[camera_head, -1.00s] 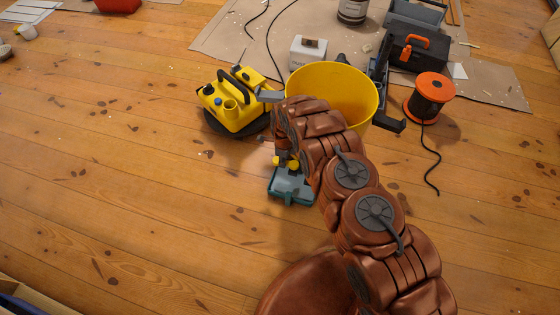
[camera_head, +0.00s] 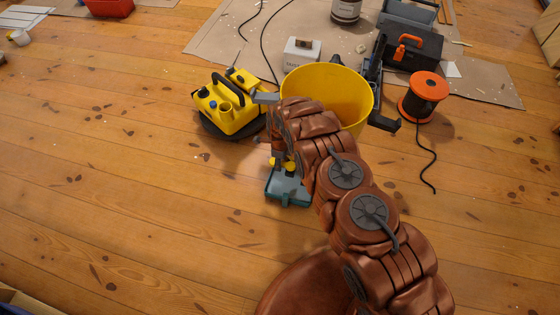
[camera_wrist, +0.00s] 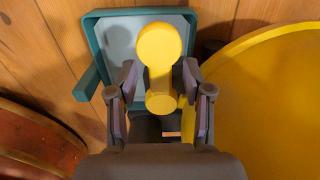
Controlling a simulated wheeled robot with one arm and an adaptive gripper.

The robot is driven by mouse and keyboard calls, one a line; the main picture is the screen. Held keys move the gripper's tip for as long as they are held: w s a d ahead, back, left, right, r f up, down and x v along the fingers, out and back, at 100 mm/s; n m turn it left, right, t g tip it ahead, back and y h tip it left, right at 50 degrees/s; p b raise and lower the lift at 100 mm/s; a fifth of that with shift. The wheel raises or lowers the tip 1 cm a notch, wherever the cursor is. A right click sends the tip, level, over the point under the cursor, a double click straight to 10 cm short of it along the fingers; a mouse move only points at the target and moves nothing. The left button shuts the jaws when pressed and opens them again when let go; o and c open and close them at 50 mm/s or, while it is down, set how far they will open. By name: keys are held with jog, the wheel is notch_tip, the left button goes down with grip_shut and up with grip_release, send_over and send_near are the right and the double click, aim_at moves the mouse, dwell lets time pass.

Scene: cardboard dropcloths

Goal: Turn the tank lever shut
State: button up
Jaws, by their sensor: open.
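A yellow lever with a round head (camera_wrist: 160,52) stands out in front of a teal-rimmed, pale grey box (camera_wrist: 102,28) in the wrist view. My gripper (camera_wrist: 160,82) is open, with one finger on each side of the lever's narrow shank. Small gaps seem to show between the fingers and the lever, but contact is hard to judge. In the head view the teal box (camera_head: 288,190) sits on the floor below my gripper (camera_head: 278,156), and bits of yellow show above it. My arm hides much of the gripper and lever there.
A large yellow bucket (camera_head: 335,88) stands close behind and right of the box. A yellow machine (camera_head: 226,108) stands to the left. An orange cable reel (camera_head: 424,95) and a black toolbox (camera_head: 412,57) are farther right. The wooden floor (camera_head: 120,190) at left is mostly clear.

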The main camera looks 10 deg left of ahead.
jog(key=shift+r, duration=0.1)
notch_tip(320, 180, up, 12)
dwell(0.8)
dwell(0.5)
